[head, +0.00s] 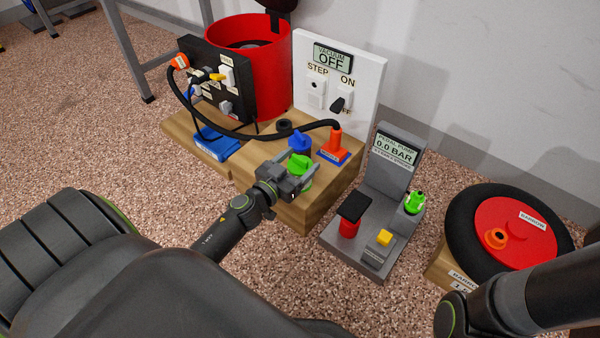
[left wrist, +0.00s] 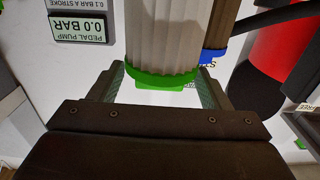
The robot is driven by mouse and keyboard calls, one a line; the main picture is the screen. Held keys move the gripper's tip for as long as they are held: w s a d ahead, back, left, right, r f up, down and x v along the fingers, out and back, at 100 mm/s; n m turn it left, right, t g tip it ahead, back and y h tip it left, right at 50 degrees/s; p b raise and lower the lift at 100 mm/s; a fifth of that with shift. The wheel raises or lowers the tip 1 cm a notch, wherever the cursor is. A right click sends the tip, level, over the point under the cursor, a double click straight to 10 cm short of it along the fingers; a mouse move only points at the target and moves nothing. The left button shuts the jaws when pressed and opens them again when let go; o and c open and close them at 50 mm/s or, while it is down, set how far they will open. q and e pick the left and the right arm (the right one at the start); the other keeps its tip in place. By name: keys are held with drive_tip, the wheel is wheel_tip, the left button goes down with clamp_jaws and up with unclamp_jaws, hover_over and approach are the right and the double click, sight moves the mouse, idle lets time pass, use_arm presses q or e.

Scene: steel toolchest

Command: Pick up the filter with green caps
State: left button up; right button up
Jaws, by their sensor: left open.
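The filter with green caps (head: 300,162) stands on the wooden block, partly hidden behind my left gripper (head: 297,173) in the head view. In the left wrist view the filter's white ribbed body (left wrist: 167,35) and green cap (left wrist: 162,78) show between the two fingers of my left gripper (left wrist: 160,85). The fingers are apart, one on each side of the green cap, with a gap visible at least on the right. A filter with a blue cap (head: 299,141) stands just behind it and also shows in the left wrist view (left wrist: 212,54). My right gripper is not seen.
An orange nozzle (head: 336,142) with a black hose stands right of the filters. A white vacuum panel (head: 360,80) and red drum (head: 270,60) are behind. The grey pedal pump (head: 350,240) is to the right, near a red-centred wheel (head: 525,220).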

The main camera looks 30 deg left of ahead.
use_arm(q)
drive_tip(key=shift+w+d, duration=0.15)
drive_tip(key=shift+w, duration=1.2)
drive_tip(key=shift+c, duration=0.4)
drive_tip(key=c, duration=1.3)
